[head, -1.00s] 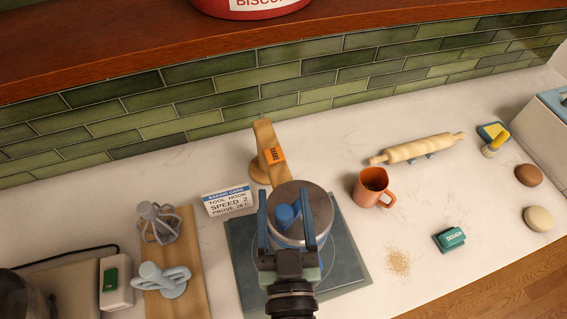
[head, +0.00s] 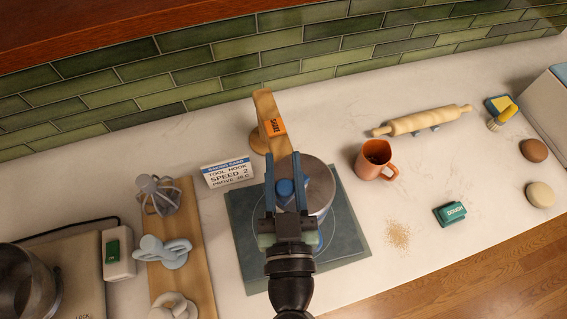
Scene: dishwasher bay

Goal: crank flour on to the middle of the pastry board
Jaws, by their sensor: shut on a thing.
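A round metal canister (head: 318,188) with a grey top is under my gripper (head: 285,168). It appears to be the flour sifter; its sides are mostly hidden. My gripper's blue fingers are shut on the blue knob (head: 286,189) on its top, left of centre. The canister is over the pastry board (head: 345,237), a dark grey-green square with a pale ring. The board's middle is largely hidden by my gripper and the canister, so I cannot see whether flour lies there.
A wooden stand (head: 264,105) with an orange label rises behind the canister. A printed card (head: 228,175) stands left of it. Mixer tools (head: 162,250) are left.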

